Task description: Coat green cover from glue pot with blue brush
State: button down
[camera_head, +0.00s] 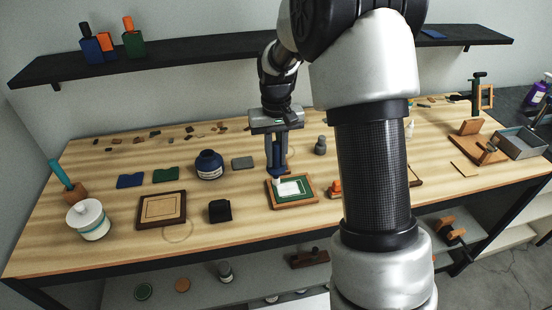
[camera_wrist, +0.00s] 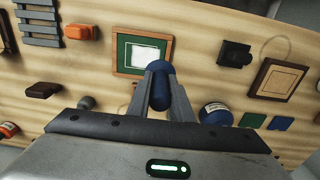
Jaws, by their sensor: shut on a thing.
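My gripper (camera_head: 276,138) is shut on the blue brush (camera_head: 276,160), which points down. In the wrist view the brush's rounded blue body (camera_wrist: 160,88) shows between my two fingers. Its pale tip is at the left part of the green cover (camera_head: 303,181); I cannot tell whether it touches. The cover lies in a wooden frame and also shows in the wrist view (camera_wrist: 124,55). A white rectangular patch covers much of its middle, with green around it. A white pot with a teal band (camera_head: 88,219), probably the glue pot, stands at the front left.
A dark blue bottle (camera_head: 209,165), a grey block (camera_head: 242,163) and a black block (camera_head: 220,211) stand left of the frame. An empty-looking wooden frame (camera_head: 162,209) lies further left. An orange item (camera_head: 335,188) is close right. A shelf (camera_head: 200,55) runs along the wall.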

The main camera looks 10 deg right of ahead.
aim_at(276, 143)
jog(key=shift+r+p, duration=1.7)
jog(key=shift+r, duration=1)
